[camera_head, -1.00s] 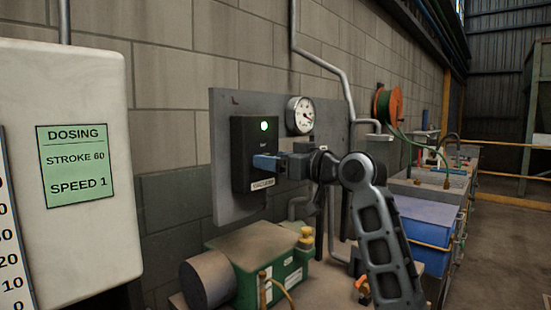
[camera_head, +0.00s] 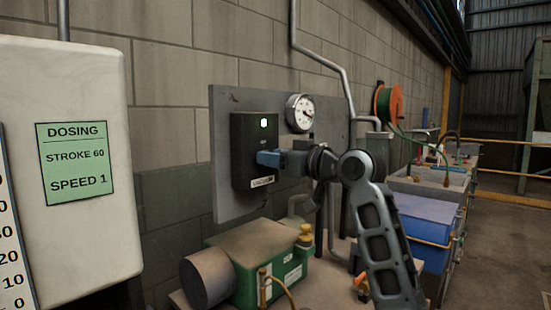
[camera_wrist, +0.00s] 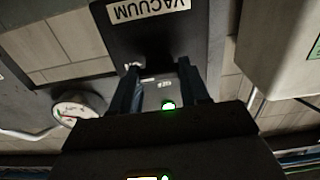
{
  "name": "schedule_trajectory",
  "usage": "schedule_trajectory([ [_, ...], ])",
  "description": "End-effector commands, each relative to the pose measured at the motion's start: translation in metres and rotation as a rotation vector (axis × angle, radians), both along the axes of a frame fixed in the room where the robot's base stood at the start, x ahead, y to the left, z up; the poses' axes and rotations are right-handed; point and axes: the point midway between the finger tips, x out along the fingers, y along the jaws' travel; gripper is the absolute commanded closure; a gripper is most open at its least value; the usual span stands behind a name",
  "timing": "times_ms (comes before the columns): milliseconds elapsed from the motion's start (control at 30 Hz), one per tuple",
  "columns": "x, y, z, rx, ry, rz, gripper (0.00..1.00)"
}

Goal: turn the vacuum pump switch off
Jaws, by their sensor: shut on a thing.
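The black vacuum switch box (camera_head: 240,182) is mounted on a grey panel (camera_head: 228,202) on the block wall. Its green lamp (camera_head: 264,123) is lit and also shows in the wrist view (camera_wrist: 168,105). The label (camera_head: 262,182) at its lower edge reads VACUUM, upside down, in the wrist view (camera_wrist: 148,11). My gripper (camera_head: 262,158) is at the front of the box, between lamp and label. In the wrist view its two dark fingers (camera_wrist: 160,75) reach to the box face. It is shut on the switch handle, which the fingers mostly hide; its angle cannot be told.
A round gauge (camera_head: 300,114) is on the panel, close above my wrist. A green pump (camera_head: 262,262) with brass fittings stands below. A white dosing unit (camera_head: 85,150) is at left. Blue bins (camera_head: 425,225) and a hose reel (camera_head: 390,103) are at right.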

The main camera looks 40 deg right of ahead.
Motion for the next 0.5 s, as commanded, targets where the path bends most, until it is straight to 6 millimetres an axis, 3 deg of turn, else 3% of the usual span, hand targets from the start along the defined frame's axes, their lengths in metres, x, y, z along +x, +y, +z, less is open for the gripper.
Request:
schedule_trajectory([
  [267, 0.0001, 0.0004, -0.0032, -0.090, -0.004, 0.001, 0.85],
  [500, 0.0002, 0.0012, -0.0046, -0.276, -0.012, 0.001, 0.85],
])
